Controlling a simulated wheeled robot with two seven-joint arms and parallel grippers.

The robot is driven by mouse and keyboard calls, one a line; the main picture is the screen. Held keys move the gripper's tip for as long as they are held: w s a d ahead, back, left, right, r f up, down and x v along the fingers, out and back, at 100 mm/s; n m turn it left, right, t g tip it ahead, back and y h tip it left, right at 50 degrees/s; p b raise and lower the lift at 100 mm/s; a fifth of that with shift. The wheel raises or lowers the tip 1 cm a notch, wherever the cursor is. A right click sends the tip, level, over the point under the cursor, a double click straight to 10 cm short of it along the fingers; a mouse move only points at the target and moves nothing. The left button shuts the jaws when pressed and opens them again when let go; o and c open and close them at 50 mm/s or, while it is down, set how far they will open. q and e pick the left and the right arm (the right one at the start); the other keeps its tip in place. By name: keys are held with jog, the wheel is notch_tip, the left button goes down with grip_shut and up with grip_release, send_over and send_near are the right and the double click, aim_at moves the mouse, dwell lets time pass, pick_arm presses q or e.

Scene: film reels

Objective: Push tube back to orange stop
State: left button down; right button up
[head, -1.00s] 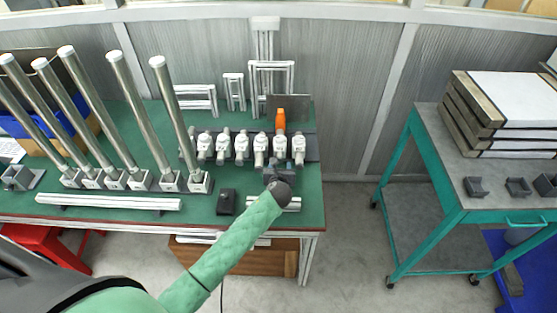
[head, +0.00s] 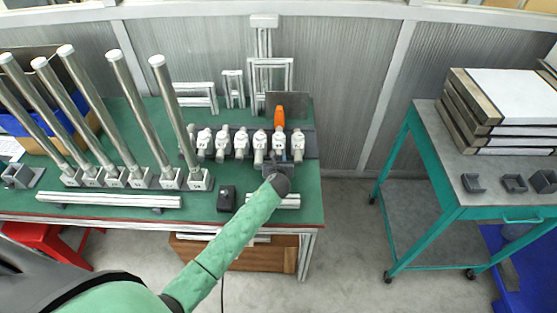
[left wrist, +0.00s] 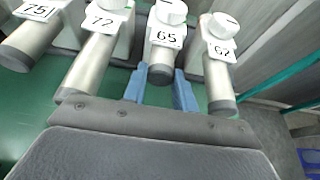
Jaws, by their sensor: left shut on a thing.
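A row of short grey tubes with white numbered heads stands on a dark rack (head: 311,144) at the back right of the green table. The tube marked 65 (left wrist: 161,73) points at my left wrist camera, its dark end between the two blue fingers. In the head view, the orange stop (head: 279,117) stands upright directly behind the head of this tube (head: 279,141); any gap between them is too small to tell. My left gripper (head: 278,160) is shut on the tube's near end, and my wrist partly hides it. It also shows in the left wrist view (left wrist: 161,90). My right gripper is out of view.
Tall steel cylinders (head: 136,105) stand at the left. A small black box (head: 226,199) and a pale rail (head: 110,201) lie in front.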

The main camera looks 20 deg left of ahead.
aim_at(279, 153)
pick_arm(q)
jog(key=shift+w+a, duration=0.1)
jog(key=shift+w, duration=0.25)
jog(key=shift+w+a+r+p, duration=0.1)
jog(key=shift+w+a+p, duration=0.05)
jog(key=shift+w, duration=0.25)
jog(key=shift+w+a+r+p, duration=0.1)
jog(key=shift+w+p, duration=0.05)
jog(key=shift+w, duration=0.25)
jog(key=shift+w+a+f, duration=0.1)
jog(key=shift+w+f, duration=0.05)
jog(key=shift+w, duration=0.15)
jog(key=c, duration=1.4)
grip_release()
jog(key=o, duration=0.3)
jog(key=shift+s, duration=0.4)
jog(key=b+v, duration=0.2)
jog(key=v, duration=0.4)
jog(key=shift+s+d+r+b, duration=0.25)
jog(key=shift+s+b, duration=0.05)
jog(key=shift+s, duration=0.1)
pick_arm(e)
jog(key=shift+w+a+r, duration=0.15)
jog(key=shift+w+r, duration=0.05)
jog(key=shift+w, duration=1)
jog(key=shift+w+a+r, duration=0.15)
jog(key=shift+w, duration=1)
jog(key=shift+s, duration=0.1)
